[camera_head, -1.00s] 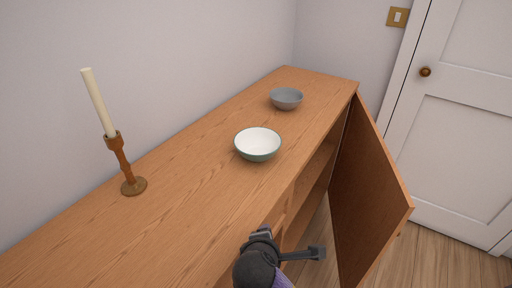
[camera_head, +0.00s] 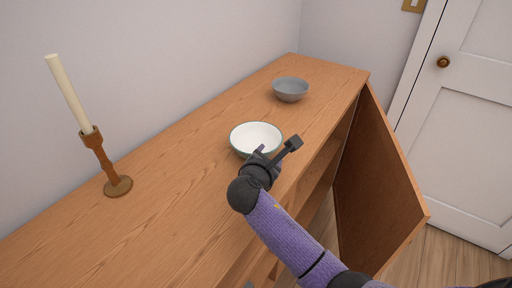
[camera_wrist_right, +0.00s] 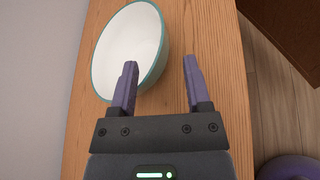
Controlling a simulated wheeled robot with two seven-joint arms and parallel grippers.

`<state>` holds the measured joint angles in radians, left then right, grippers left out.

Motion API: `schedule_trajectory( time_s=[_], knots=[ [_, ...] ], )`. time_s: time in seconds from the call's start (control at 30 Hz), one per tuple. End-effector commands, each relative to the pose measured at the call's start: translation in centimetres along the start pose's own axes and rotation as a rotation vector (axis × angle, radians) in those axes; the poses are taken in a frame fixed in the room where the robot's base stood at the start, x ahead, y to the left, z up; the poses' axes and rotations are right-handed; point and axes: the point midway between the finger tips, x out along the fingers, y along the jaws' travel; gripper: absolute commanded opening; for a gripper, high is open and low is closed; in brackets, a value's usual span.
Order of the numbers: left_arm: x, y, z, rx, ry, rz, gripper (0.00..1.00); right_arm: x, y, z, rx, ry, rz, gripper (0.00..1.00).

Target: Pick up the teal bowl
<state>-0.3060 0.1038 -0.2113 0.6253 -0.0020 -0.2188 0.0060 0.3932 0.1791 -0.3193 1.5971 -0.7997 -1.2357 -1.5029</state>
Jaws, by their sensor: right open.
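The teal bowl (camera_head: 256,136) stands upright on the wooden cabinet top. It is white inside with a teal rim, and my right gripper hides part of its near side in the head view. In the right wrist view the bowl (camera_wrist_right: 120,45) is at the upper left, and it looks empty. My right gripper (camera_head: 276,147) is open at the bowl's near right side. In the wrist view its left finger overlaps the bowl's wall and its right finger (camera_wrist_right: 160,80) is outside the rim, over the wood. I cannot tell whether it touches. My left gripper is not in view.
A grey bowl (camera_head: 290,89) stands farther back on the cabinet top (camera_head: 190,150). A wooden candlestick (camera_head: 108,165) with a tall cream candle stands at the left. An open cabinet door (camera_head: 380,180) sticks out at the right. The wall runs along the back edge.

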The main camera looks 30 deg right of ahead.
Motion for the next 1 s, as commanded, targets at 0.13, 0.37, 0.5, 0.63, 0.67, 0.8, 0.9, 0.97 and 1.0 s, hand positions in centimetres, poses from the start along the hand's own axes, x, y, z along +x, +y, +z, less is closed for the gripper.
schedule_trajectory(
  time_s=[0.13,0.37,0.5,0.63,0.67,0.8,0.9,0.97,1.0],
  knots=[
    [1.6,-0.1,0.6,0.003,-0.012,-0.002,0.0,2.8,-0.3,0.1,-0.001,-0.001,-0.002,0.62],
    [1.5,-0.7,1.3,0.006,-0.028,-0.01,0.0,3.4,-0.1,0.5,0.001,0.001,-0.001,0.62],
    [1.5,-0.9,1.5,0.007,-0.032,-0.013,0.0,3.4,-0.1,0.5,0.001,0.001,-0.001,0.43],
    [1.5,-0.9,1.5,0.007,-0.032,-0.015,0.0,3.4,-0.1,0.5,0.001,0.001,-0.001,0.15],
    [1.5,-0.9,1.5,0.007,-0.032,-0.015,0.0,3.4,-0.1,0.5,0.001,0.001,-0.001,0.09],
    [1.5,-0.9,1.5,0.006,-0.031,-0.015,0.0,3.4,-0.1,0.4,0.001,0.002,-0.001,0.0],
    [1.5,-0.9,1.4,0.006,-0.029,-0.015,0.0,3.4,-0.1,0.4,0.001,0.002,-0.001,0.0],
    [1.5,-0.9,1.2,0.005,-0.027,-0.014,0.0,3.4,-0.1,0.4,0.001,0.002,-0.001,0.0],
    [1.5,-0.8,1.1,0.005,-0.025,-0.013,0.0,3.4,-0.1,0.4,0.001,0.002,-0.001,0.0]
  ],
)
